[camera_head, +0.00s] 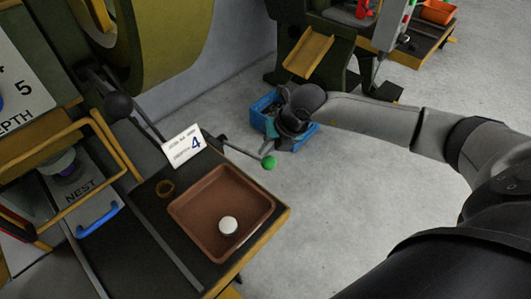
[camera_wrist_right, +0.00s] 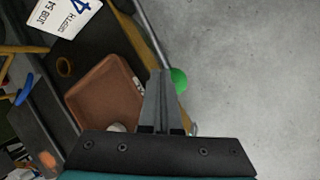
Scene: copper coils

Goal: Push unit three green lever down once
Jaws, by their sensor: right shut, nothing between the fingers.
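A lever with a green ball knob (camera_head: 269,162) sticks out past the back right side of a dark bench, on a thin metal rod. The knob also shows in the right wrist view (camera_wrist_right: 179,80), just right of the fingertips. My right gripper (camera_head: 279,138) points down beside the knob, on its far side in the head view. In the right wrist view its fingers (camera_wrist_right: 158,75) are shut and empty. Whether they touch the knob or rod is not clear. No unit number can be read on this machine. My left gripper is out of view.
A brown tray (camera_head: 185,212) holding a white disc (camera_head: 228,225) sits on the bench. A white card (camera_head: 184,145) marked 4 stands behind it. A black ball knob (camera_head: 118,105) is at left. A blue bin (camera_head: 259,107) lies below my right gripper. Grey floor is clear at right.

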